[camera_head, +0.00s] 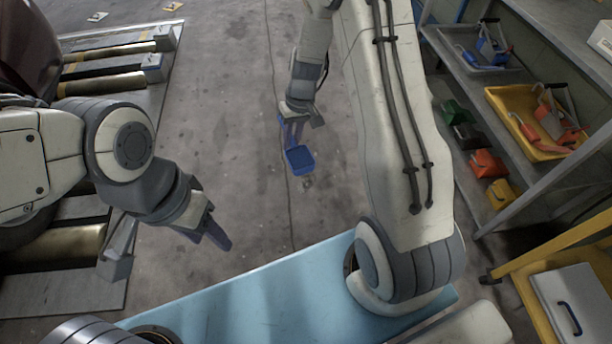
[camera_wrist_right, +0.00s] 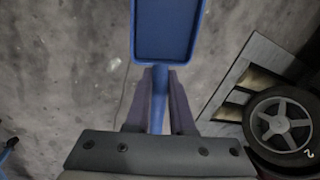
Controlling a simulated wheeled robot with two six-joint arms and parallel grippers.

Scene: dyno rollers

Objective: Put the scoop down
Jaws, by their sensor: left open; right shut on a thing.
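The blue scoop (camera_head: 300,159) hangs in the air over the concrete floor in the head view. My right gripper (camera_head: 294,122) is shut on its handle, and the pan points away from the gripper toward the bottom of the picture. In the right wrist view the handle (camera_wrist_right: 158,100) sits between the two fingers of the right gripper (camera_wrist_right: 159,98), with the flat rimmed pan (camera_wrist_right: 166,30) beyond the fingertips. My left gripper (camera_head: 170,245) is open and empty at the left, above the floor near the rollers.
Metal rollers (camera_head: 105,88) lie at the left. A shelf rack on the right holds a yellow tray (camera_head: 510,110) and a blue-grey tray (camera_head: 455,42). A wheel (camera_wrist_right: 284,124) shows in the wrist view. Middle floor is clear.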

